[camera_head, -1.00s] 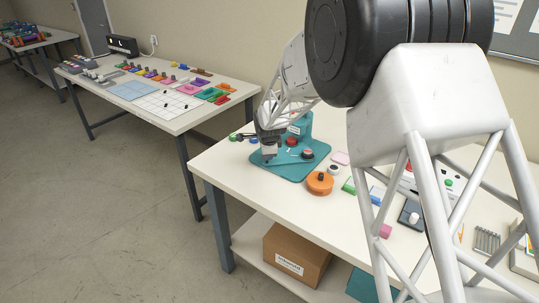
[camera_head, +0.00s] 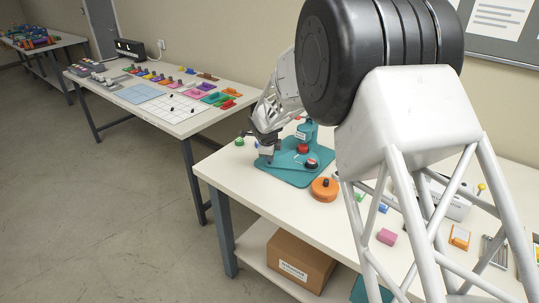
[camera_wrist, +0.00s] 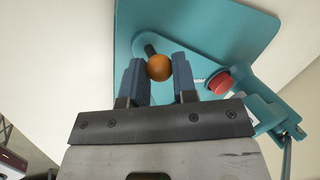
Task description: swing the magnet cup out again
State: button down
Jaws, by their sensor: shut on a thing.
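A teal fixture (camera_head: 289,179) stands on the near white table, with a flat base and an upright post (camera_head: 309,133). A teal swing arm lies low over the base. A round dark and red piece (camera_head: 311,163), perhaps the magnet cup, sits at its right end; I cannot tell for sure. My gripper (camera_head: 266,153) is at the left end of the base. In the wrist view my gripper (camera_wrist: 159,80) is shut on an orange ball knob (camera_wrist: 159,67) with a short dark stem. A red disc (camera_wrist: 220,84) shows beside the post there.
An orange round piece with a black knob (camera_head: 324,189) stands close in front of the base. A green piece (camera_head: 239,142) lies left of my gripper. Pink (camera_head: 386,236) and other small blocks lie to the right. The table's front left stretch is clear.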

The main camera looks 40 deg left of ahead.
jog(key=shift+a+r, duration=0.1)
jog(key=c, duration=0.9)
grip_release()
jog(key=v, duration=0.7)
jog(key=shift+r, duration=0.35)
